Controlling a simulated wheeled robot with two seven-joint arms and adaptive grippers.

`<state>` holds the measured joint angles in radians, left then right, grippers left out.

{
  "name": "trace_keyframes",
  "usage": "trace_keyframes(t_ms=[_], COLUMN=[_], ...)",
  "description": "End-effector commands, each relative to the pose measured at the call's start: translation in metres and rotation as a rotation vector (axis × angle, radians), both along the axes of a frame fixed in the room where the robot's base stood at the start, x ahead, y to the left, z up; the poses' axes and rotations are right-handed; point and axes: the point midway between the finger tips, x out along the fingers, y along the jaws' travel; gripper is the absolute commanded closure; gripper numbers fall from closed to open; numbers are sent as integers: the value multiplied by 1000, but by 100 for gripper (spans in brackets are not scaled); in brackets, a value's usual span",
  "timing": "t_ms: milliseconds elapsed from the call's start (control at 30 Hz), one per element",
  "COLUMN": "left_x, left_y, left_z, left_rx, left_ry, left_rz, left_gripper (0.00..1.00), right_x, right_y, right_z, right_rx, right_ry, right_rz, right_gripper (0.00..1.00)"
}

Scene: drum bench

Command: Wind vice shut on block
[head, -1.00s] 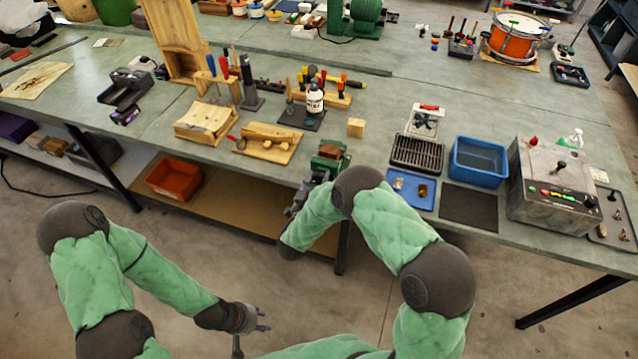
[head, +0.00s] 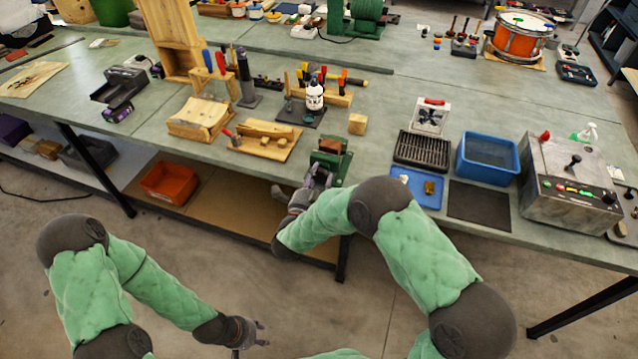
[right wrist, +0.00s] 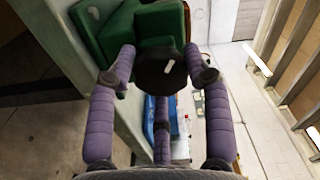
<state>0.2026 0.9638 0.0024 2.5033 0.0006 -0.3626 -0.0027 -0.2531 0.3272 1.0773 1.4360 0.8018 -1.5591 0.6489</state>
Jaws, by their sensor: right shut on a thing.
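The green vice (head: 331,163) is fixed at the front edge of the bench. A reddish-brown block (head: 330,147) sits at its top between the jaws; I cannot tell whether both jaws touch it. In the right wrist view the green vice body (right wrist: 120,38) is at the top, with its dark round handle hub (right wrist: 160,70) in front. My right gripper (head: 318,178) is at the front of the vice, its purple fingers (right wrist: 163,72) shut on the hub from both sides. My left gripper (head: 263,334) is open and empty, low over the floor, away from the bench.
A loose wooden block (head: 357,124) lies behind the vice. A wooden fixture (head: 265,141) is left of it; a blue tray (head: 428,202) and black grate (head: 421,151) are right. An orange bin (head: 169,183) is on the lower shelf.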

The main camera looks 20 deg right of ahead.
Motion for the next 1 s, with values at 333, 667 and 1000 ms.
trace_keyframes(t_ms=[333,667,1000], left_x=[0,0,0], left_y=[0,0,0], left_z=[-43,-81,-100], left_rx=[0,0,0], left_ry=[0,0,0], left_rz=[0,0,0], left_gripper=[60,60,60], right_x=[-1,-1,-1], right_y=[6,6,6], right_z=[-9,-7,-2], right_rx=[272,533,799], right_ry=[-171,-348,-526], right_rz=[15,16,14], right_gripper=[83,83,83])
